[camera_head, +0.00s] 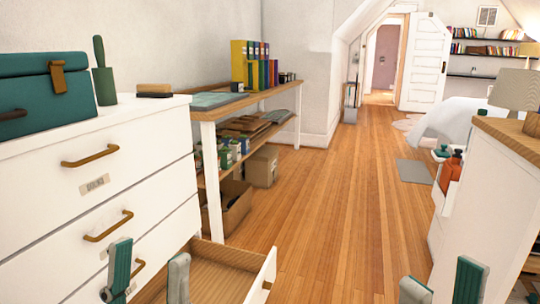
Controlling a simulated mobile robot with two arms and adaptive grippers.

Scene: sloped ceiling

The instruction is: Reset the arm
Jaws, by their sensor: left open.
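My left gripper (148,262) shows at the bottom left, its two teal-and-grey fingers apart with nothing between them. It is in front of the white chest of drawers (130,150), near the pulled-out lowest drawer (215,272). I cannot tell if it touches the drawer. My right gripper (443,280) shows at the bottom right, fingers apart with floor and a white cabinet side behind them. Only the finger ends of both grippers are in view; the rest of both arms is hidden below the frame.
A teal box (30,98), a green object (102,75) and a brush (154,90) stand on the chest. A shelf table (225,108) with binders stands beyond it. A wooden-topped white cabinet (490,190) is at right. The wooden floor (330,200) between is clear.

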